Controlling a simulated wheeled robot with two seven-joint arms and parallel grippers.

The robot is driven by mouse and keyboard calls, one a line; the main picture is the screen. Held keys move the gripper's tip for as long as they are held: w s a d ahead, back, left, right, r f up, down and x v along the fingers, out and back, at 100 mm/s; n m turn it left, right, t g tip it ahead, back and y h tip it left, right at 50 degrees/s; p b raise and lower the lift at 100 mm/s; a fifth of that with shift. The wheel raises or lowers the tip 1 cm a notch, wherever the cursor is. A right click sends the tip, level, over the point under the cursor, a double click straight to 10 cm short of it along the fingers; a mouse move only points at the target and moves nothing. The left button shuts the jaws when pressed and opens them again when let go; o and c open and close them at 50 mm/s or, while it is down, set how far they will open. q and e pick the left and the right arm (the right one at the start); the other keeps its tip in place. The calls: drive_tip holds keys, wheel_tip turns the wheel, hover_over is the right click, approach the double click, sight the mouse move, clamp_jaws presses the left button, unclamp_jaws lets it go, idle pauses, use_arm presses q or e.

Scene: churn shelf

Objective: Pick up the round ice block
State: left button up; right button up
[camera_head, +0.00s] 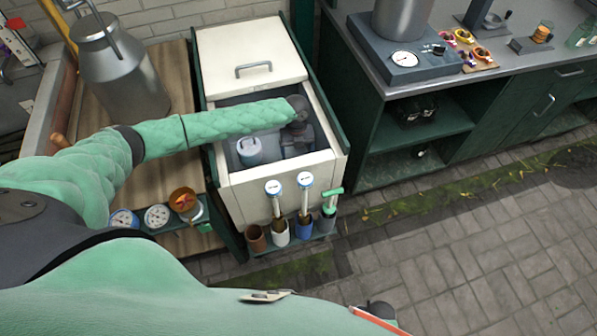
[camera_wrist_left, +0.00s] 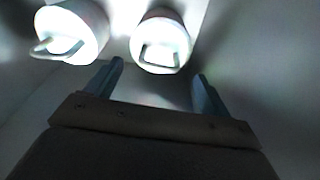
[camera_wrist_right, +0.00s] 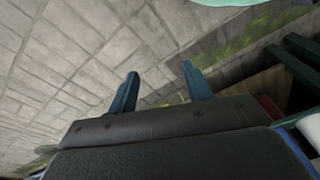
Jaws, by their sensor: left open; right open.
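Two pale, round blocks with wire handles show in the left wrist view: one at the upper left (camera_wrist_left: 75,32) and one at the upper middle (camera_wrist_left: 160,28). One round block (camera_head: 249,152) also shows inside the open chest in the head view, left of my left gripper. Strong glare hides their surface, so I cannot tell which is ice. My left gripper (camera_wrist_left: 158,74) is down in the chest, open and empty, with the middle block beyond its fingertips. My right gripper (camera_wrist_right: 160,70) is open and empty above the paving, away from the chest.
The chest's cream lid (camera_head: 250,55) covers its far part; cream and green walls surround the opening. A rack (camera_head: 292,240) with several upright tools hangs on its front. A metal churn (camera_head: 120,75) stands at left, a green counter (camera_head: 410,130) at right. The paved floor is clear.

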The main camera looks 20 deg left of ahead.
use_arm(q)
drive_tip(key=f+p, duration=0.1)
drive_tip(key=f, duration=0.2)
drive_tip(key=s+f+p, duration=0.1)
drive_tip(key=shift+d+f+p, duration=0.2)
drive_tip(key=shift+d+p, duration=0.05)
drive_tip(key=shift+p, duration=0.1)
drive_tip(key=shift+f, duration=0.65)
use_arm(e)
wheel_tip(320, 180, down, 7)
drive_tip(key=s+d, duration=0.1)
drive_tip(key=d, duration=0.1)
drive_tip(key=shift+s+r+t, duration=0.2)
drive_tip(key=shift+s+t, duration=0.1)
drive_tip(key=shift+s, duration=0.05)
use_arm(q)
clamp_jaws()
use_arm(e)
drive_tip(key=shift+d, duration=0.15)
